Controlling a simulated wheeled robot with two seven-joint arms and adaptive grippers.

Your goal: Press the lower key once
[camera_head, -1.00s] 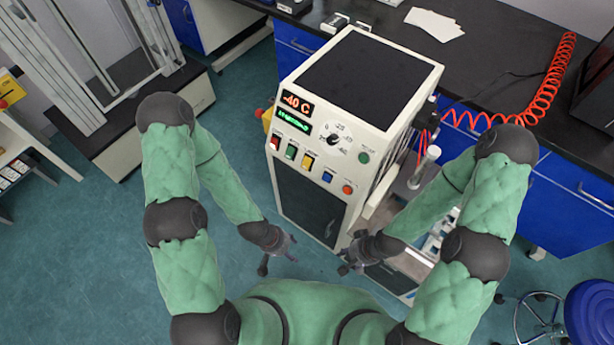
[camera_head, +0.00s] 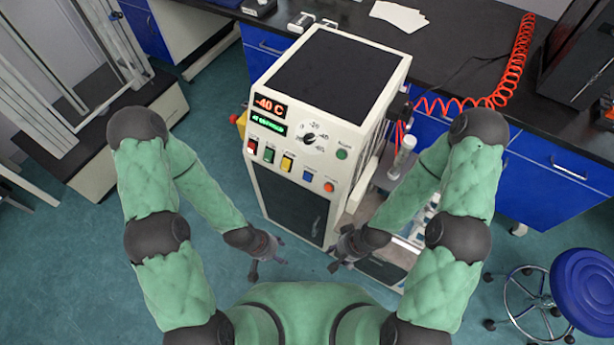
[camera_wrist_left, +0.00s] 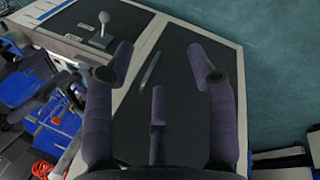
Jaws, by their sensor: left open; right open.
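The white machine (camera_head: 278,190) stands ahead of me with a sloped control panel on its front. The panel has a red -40 C display (camera_head: 270,106), a green display (camera_head: 269,124), a dial (camera_head: 309,139), and red, green, yellow and blue keys in a row. A green round button (camera_head: 341,154) sits above an orange round button (camera_head: 329,187) at the right. I cannot tell which one is the lower key. My left gripper (camera_head: 268,262) is open and empty, low in front of the machine. My right gripper (camera_head: 340,258) is open and empty to its right. Neither touches the panel.
A black-topped bench with blue cabinets (camera_head: 550,185) runs behind and right, with a coiled red hose (camera_head: 518,60) on it. A blue stool (camera_head: 583,285) stands at the right. A metal-framed rig (camera_head: 65,75) stands at the left. Floor before the machine is clear.

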